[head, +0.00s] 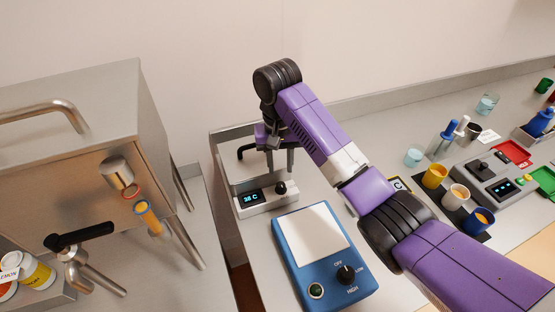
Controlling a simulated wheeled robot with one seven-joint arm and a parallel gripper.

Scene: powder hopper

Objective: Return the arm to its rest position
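My arm, purple with black joints, reaches from the lower right of the head view to the back of the bench and bends down at its far end. My gripper (280,164) points down above a small white device (268,197) with a lit display and a black knob. Its two grey fingers appear apart, with nothing visible between them. Whether the fingertips touch anything behind the device cannot be told. The forearm hides part of the bench behind it.
A blue device (322,262) with a white top stands in front. A steel hopper (70,140) with a valve handle (80,236) fills the left. Cups, including a yellow one (435,176), and a grey control box (497,180) stand right of my arm. A wall runs behind.

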